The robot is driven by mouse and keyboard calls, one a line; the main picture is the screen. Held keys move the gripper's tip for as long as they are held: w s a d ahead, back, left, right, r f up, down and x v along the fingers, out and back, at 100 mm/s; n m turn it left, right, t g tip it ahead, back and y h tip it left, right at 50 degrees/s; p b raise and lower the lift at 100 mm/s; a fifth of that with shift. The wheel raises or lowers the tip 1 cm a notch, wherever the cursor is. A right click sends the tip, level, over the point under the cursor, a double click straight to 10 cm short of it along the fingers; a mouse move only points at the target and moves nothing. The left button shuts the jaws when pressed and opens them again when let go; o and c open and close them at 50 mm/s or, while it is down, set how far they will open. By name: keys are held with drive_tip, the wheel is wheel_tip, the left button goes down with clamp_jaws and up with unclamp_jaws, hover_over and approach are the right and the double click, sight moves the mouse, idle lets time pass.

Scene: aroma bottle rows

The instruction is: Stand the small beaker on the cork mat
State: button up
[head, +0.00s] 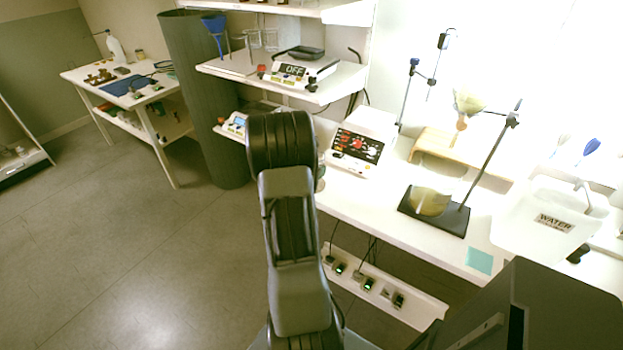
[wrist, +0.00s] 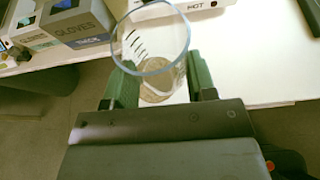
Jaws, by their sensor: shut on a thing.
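In the wrist view the small beaker (wrist: 150,45) is clear glass with dark graduation marks, its open rim facing the camera. My gripper (wrist: 161,86) has its green fingers closed on either side of the beaker. A tan round patch (wrist: 154,92) shows through the lower part of the glass. It may be the cork mat, but I cannot tell whether the beaker touches it. In the head view my arm hides the gripper and the beaker, and I cannot make out the cork mat there.
In the wrist view, glove boxes (wrist: 80,22) stand at upper left and a device marked HOT (wrist: 196,6) at the top. White bench (wrist: 265,65) is clear at right. In the head view, a stand base (head: 447,222), teal pad (head: 479,261) and WATER container (head: 540,235) occupy the right.

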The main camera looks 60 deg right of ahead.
drive_tip(key=w+d+f, duration=0.1)
drive_tip(key=w+f, duration=0.1)
drive_tip(key=f, duration=0.1)
drive_tip(key=d+f, duration=0.1)
drive_tip(key=f, duration=0.1)
drive_tip(key=shift+w+d, duration=0.35)
drive_tip(key=shift+w, duration=0.05)
drive_tip(key=shift+d+f, duration=0.1)
drive_tip(key=shift+f, duration=1.55)
drive_tip(key=shift+f, duration=0.1)
drive_tip(key=shift+f, duration=0.1)
drive_tip(key=o, duration=0.9)
